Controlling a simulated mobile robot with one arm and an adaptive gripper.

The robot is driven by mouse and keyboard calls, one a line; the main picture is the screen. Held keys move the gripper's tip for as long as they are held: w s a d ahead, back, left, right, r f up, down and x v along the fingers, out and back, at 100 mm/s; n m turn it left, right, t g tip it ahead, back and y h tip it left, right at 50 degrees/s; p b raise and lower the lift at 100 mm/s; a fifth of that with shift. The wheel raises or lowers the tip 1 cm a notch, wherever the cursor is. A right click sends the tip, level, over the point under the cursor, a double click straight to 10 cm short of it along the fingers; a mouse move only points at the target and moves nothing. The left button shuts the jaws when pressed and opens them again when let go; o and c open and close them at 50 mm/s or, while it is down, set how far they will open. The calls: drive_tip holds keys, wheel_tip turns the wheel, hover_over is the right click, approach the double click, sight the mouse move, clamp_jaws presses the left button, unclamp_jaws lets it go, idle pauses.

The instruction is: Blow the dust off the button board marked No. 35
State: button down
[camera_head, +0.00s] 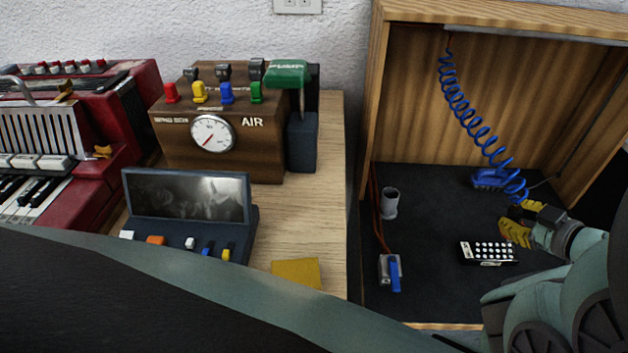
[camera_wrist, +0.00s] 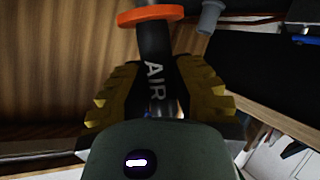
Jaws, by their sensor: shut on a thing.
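My gripper (camera_head: 518,220) has yellow fingers and is inside the wooden booth at the right, above and just behind the button board. In the wrist view my gripper (camera_wrist: 160,85) is shut on a black air tool (camera_wrist: 153,50) lettered AIR, with an orange ring at its far end. The button board (camera_head: 489,251) is a small dark board with rows of round white buttons, lying on the booth's dark floor. A small label shows at its front edge, too small to read. Any dust on it cannot be made out. The board cannot be identified in the wrist view.
A blue coiled hose (camera_head: 466,110) hangs from the booth's top towards my gripper. A grey cup (camera_head: 390,204) and a blue-handled valve (camera_head: 391,271) stand at the booth's left. The wooden AIR box (camera_head: 225,150) and red accordion (camera_head: 125,130) are outside, left.

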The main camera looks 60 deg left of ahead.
drive_tip(key=shift+s+a+r+p, duration=0.2)
drive_tip(key=shift+s+p, duration=0.2)
drive_tip(key=shift+p, duration=0.3)
drive_tip(key=s+a+p, duration=0.4)
drive_tip(key=s+p, duration=0.1)
drive_tip(key=p, duration=0.1)
drive_tip(key=shift+s+a+f, duration=0.15)
drive_tip(key=shift+s+a, duration=0.1)
drive_tip(key=shift+s, duration=0.05)
idle(0.6)
drive_tip(key=shift+a, duration=0.15)
drive_tip(key=w+d+b, duration=0.3)
drive_tip(key=w+b, duration=0.4)
drive_tip(key=shift+d+b, duration=0.25)
drive_tip(key=shift+b, duration=0.05)
idle(1.5)
drive_tip(key=shift+w+d+b, duration=0.6)
drive_tip(key=shift+w+b, duration=0.1)
drive_tip(key=shift+b, duration=1)
